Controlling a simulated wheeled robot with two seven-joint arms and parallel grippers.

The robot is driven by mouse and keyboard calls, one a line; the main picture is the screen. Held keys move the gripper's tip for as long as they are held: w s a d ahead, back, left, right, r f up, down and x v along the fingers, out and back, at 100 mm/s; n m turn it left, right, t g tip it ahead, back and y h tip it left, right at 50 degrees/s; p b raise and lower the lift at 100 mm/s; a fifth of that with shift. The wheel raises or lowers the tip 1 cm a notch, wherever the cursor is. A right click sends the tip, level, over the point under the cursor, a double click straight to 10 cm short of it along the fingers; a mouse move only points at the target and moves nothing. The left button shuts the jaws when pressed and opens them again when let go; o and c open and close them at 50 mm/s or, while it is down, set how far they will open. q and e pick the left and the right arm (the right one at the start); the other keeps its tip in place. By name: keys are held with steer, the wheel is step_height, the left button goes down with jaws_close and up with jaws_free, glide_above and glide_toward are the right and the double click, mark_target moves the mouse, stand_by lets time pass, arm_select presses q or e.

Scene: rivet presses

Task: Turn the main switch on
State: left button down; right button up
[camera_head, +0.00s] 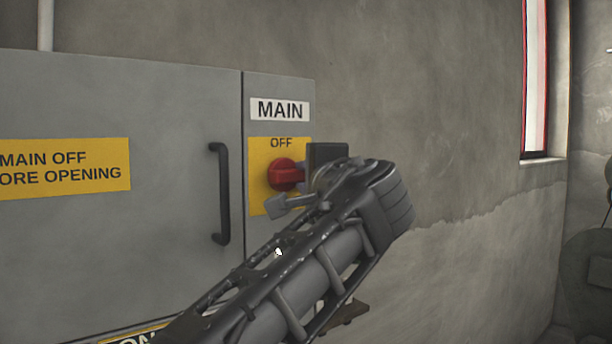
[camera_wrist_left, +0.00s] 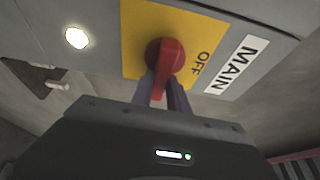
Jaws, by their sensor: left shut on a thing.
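The main switch is a red rotary knob (camera_head: 285,174) on a yellow plate (camera_head: 258,152) below a white MAIN label (camera_head: 280,110). The word OFF stands at the top of the plate. My left gripper (camera_head: 300,190) is at the knob, and my wrist hides the plate's right part. In the left wrist view the red knob (camera_wrist_left: 165,57) has its handle between the two fingers of my left gripper (camera_wrist_left: 162,92), which is shut on it. The yellow plate also shows there (camera_wrist_left: 135,30). My right gripper is in neither view.
A grey cabinet door (camera_head: 110,240) with a black handle (camera_head: 221,193) and a yellow warning label (camera_head: 65,168) is left of the switch panel. The concrete wall (camera_head: 460,130) is bare to the right, up to a window (camera_head: 536,80).

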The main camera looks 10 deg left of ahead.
arm_select(q)
steer(key=c, duration=1.3)
jaws_free()
steer(key=b+v, duration=0.3)
steer(key=v, duration=0.4)
steer(key=shift+s+d, duration=0.2)
steer(key=shift+s, duration=0.15)
steer(key=shift+f, duration=0.1)
